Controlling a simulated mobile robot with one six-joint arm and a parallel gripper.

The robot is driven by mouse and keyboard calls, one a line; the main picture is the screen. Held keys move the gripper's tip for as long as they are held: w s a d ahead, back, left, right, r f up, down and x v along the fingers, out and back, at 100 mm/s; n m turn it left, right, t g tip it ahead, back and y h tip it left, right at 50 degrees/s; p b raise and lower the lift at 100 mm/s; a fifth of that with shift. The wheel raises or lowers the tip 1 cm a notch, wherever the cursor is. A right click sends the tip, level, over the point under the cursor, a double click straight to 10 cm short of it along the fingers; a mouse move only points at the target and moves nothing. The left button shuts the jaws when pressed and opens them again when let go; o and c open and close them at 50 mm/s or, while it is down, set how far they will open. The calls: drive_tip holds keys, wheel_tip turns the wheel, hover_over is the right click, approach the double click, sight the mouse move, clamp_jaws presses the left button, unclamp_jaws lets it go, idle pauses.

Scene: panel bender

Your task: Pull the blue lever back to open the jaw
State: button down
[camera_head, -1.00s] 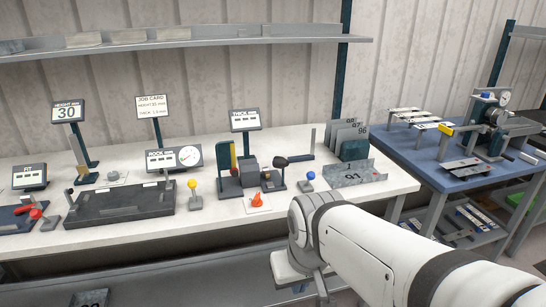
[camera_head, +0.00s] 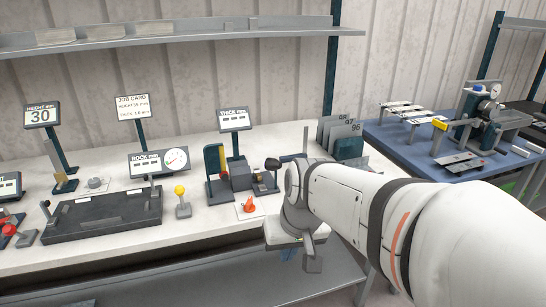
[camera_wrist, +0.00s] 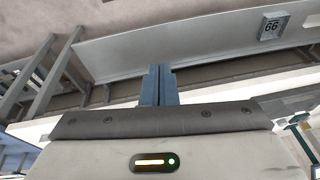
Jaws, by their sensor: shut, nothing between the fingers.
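The blue-knobbed lever is not visible now; my arm covers the bench spot where it stood in the earlier head view. My gripper (camera_head: 288,254) is low at the front edge of the bench in the head view, mostly hidden by my wrist. In the wrist view my gripper (camera_wrist: 158,72) shows two blue-grey fingers pressed together with nothing between them. No lever is at the fingertips there. A small device with a dark green upright and grey blocks (camera_head: 240,178) stands on the bench left of my arm; I cannot tell whether it holds the jaw.
A yellow-knobbed lever (camera_head: 181,201) and an orange-red knob (camera_head: 249,204) stand left of my wrist. A black tray (camera_head: 103,216) lies farther left. Numbered plates (camera_head: 338,135) stand behind my arm. A blue table (camera_head: 400,150) with a machine is at the right. A lower shelf (camera_wrist: 190,42) shows in the wrist view.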

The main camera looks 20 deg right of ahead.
drive_tip(key=w+d+r+m+t+y, duration=0.2)
drive_tip(key=w+d, duration=0.7)
drive_tip(key=w, duration=0.4)
drive_tip(key=w+d+m+t, duration=0.1)
drive_tip(key=w+d, duration=0.3)
drive_tip(key=d, duration=0.4)
drive_tip(key=w+d+f+m+t, duration=0.1)
drive_tip(key=w+d+t, duration=0.1)
drive_tip(key=w+d, duration=0.3)
drive_tip(key=d+p, duration=0.1)
drive_tip(key=d, duration=0.3)
drive_tip(key=shift+w+d+f, duration=0.2)
drive_tip(key=shift+f, duration=0.1)
drive_tip(key=p+x, duration=0.1)
drive_tip(key=x, duration=0.8)
drive_tip(key=shift+w+f+p, duration=0.1)
drive_tip(key=shift+f+p, duration=0.1)
drive_tip(key=shift+p, duration=0.1)
drive_tip(key=shift+w+a+p, duration=0.4)
drive_tip(key=shift+w+a, duration=0.2)
drive_tip(key=shift+a, duration=0.25)
drive_tip(key=shift+w+a+p, duration=0.4)
drive_tip(key=shift+w+a, duration=0.25)
drive_tip(key=shift+a, duration=0.25)
